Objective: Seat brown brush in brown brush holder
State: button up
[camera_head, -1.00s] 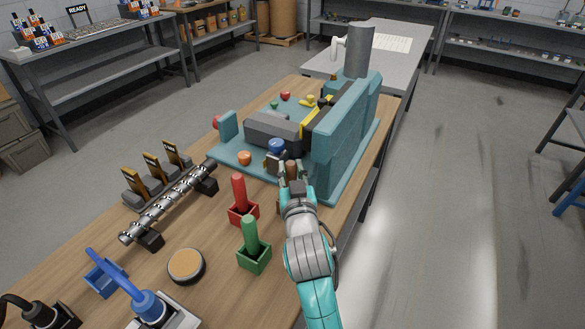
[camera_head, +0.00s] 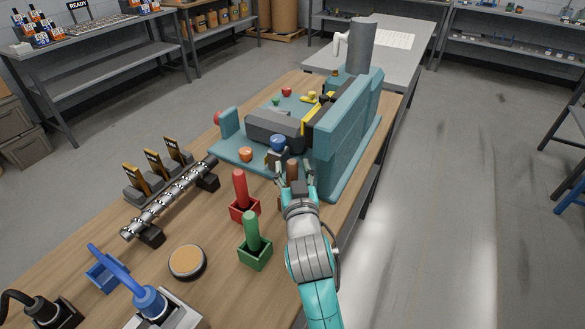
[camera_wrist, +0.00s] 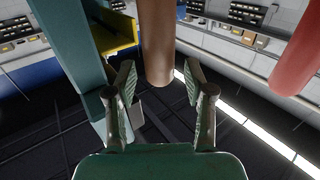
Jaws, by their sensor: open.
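The brown brush (camera_head: 292,169) shows as an upright brown handle in the head view, just beyond my wrist and in front of the teal machine. In the wrist view its brown handle (camera_wrist: 157,40) enters from the top edge, and its rounded end lies between my finger pads. My gripper (camera_head: 295,177) is open, with one finger on each side of the handle; in the wrist view (camera_wrist: 158,78) a gap shows between each pad and the handle. The brush's lower end and the brown brush holder are mostly hidden behind my gripper, so I cannot tell how the brush sits.
A red brush (camera_head: 240,188) and a green brush (camera_head: 251,230) stand in matching holders left of my arm. A blue brush (camera_head: 118,270) leans over its blue holder (camera_head: 105,276). The teal machine (camera_head: 338,140) stands close beyond my gripper. A round tan-topped disc (camera_head: 187,262) lies nearer.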

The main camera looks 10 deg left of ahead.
jog(key=v, duration=1.1)
jog(key=shift+s, duration=0.15)
jog(key=s+d+f+g+h, duration=0.1)
jog(key=s+d+f+h, duration=0.1)
jog(key=s+d+f, duration=1.25)
jog(key=s+d+f+m+h, duration=0.1)
jog(key=s+d, duration=0.3)
jog(key=s, duration=0.8)
jog(key=s+d+m+g+h, duration=0.1)
jog(key=s+d, duration=0.4)
jog(key=s, duration=0.7)
jog(key=shift+f+m+g+h, duration=0.3)
jog(key=shift+f+m+h, duration=0.1)
jog(key=shift+m+h, duration=0.15)
